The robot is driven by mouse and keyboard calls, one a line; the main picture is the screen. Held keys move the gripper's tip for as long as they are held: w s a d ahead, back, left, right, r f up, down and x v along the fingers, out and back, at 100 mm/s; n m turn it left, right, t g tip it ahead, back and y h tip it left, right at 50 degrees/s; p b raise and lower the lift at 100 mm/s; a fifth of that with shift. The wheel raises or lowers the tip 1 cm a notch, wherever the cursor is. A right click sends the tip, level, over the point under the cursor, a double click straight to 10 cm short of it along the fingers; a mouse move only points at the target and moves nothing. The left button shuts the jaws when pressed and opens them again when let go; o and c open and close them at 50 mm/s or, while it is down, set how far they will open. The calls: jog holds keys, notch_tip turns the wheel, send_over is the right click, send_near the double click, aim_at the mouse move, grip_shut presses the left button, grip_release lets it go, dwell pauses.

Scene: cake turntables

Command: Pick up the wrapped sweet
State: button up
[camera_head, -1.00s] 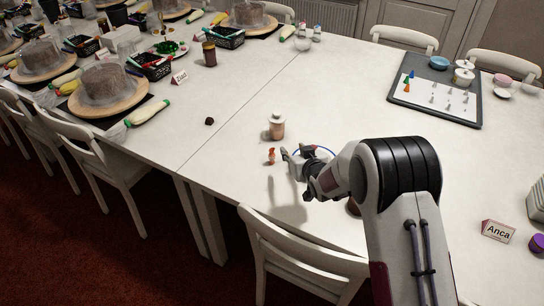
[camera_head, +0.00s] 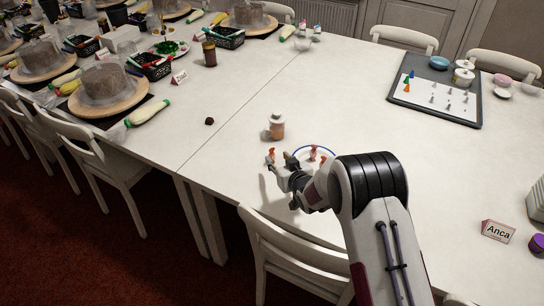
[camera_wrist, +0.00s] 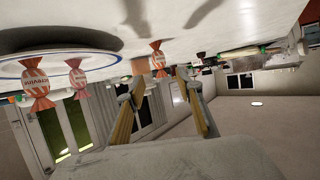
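A red-orange wrapped sweet (camera_head: 271,154) stands on the white table, just past my gripper (camera_head: 282,168). In the wrist view, whose picture is upside down, this sweet (camera_wrist: 157,60) shows ahead of the gap between my fingertips (camera_wrist: 158,84). The fingers are apart with nothing between them. More wrapped sweets (camera_head: 313,152) are on a white plate with a blue rim (camera_head: 300,149), right of the gripper and partly behind my arm. In the wrist view two of them, one orange-red (camera_wrist: 35,82) and one pink (camera_wrist: 78,78), show at the plate (camera_wrist: 60,55).
A lidded jar with pinkish contents (camera_head: 276,128) stands behind the lone sweet. A small dark lump (camera_head: 209,121) lies to the left. A white chair (camera_head: 290,250) is at the near table edge. The table left of the gripper is clear.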

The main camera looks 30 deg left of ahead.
aim_at(273, 155)
jog(key=shift+x, duration=0.95)
jog(key=shift+w+a+f, duration=0.1)
jog(key=shift+f, duration=0.05)
jog(key=shift+x, duration=2.4)
jog(key=shift+f, duration=0.1)
jog(key=c, duration=0.9)
